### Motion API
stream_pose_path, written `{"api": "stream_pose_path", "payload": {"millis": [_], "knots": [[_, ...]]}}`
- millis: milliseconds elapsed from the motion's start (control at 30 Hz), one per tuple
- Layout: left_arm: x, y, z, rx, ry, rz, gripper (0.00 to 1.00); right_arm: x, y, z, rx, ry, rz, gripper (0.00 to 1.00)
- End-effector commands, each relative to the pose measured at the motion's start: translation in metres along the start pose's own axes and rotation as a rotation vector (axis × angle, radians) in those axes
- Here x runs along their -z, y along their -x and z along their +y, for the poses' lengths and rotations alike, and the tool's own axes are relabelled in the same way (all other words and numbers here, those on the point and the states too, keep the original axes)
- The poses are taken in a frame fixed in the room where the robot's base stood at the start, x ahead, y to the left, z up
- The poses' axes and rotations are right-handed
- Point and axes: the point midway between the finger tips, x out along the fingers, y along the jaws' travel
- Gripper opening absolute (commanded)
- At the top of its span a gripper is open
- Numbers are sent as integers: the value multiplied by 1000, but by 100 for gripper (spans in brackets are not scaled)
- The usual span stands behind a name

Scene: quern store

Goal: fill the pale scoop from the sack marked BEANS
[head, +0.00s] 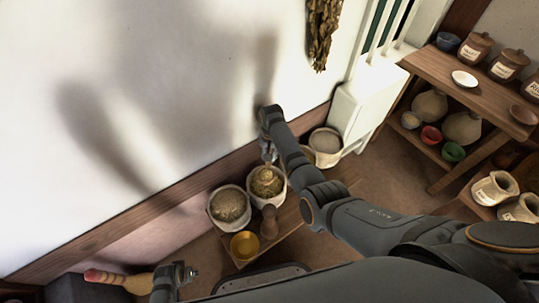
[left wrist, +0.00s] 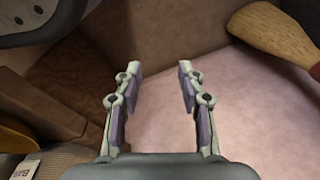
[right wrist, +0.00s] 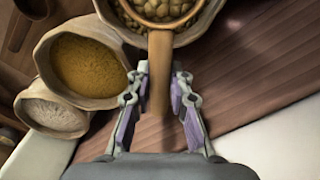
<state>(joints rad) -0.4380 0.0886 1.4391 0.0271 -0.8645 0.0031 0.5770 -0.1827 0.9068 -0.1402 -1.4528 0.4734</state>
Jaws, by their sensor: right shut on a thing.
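A tan wooden scoop (right wrist: 159,85) has its handle between the fingers of my right gripper (right wrist: 160,100), which is shut on it. Its round bowl sits at the mouth of a sack of large pale beans (right wrist: 188,36), with similar beans inside the bowl. In the head view this sack (head: 281,190) stands by the wall, and my right gripper (head: 268,155) is just above it. Its mark cannot be read. A label (left wrist: 25,167) in the left wrist view is partly cut off. My left gripper (left wrist: 160,95) is open and empty, low at the left (head: 180,272).
Another filled sack (head: 230,207), a yellow bowl (head: 245,245) and a wooden pestle-like thing (head: 269,222) stand close by. Yellow-brown (right wrist: 88,68) and whitish (right wrist: 50,112) sacks stand beside the scoop. A red-ended pale wooden tool (left wrist: 275,35) lies near my left gripper. Shelves (head: 470,95) stand right.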

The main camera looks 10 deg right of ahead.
Motion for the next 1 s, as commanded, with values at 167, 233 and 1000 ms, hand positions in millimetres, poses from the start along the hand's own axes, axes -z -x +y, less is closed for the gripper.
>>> {"api": "stream_pose_path", "payload": {"millis": [167, 233, 1000], "knots": [[-11, -10, -4, 7, -1, 1, 40, 1, 10, -1, -9, 0, -9, 0], [-16, -14, -5, 9, -1, 1, 40, 1, 12, -1, -13, 0, -13, 0], [-35, -31, -10, 19, -5, 8, 40, 1, 23, -1, -30, 1, -29, 0]]}}
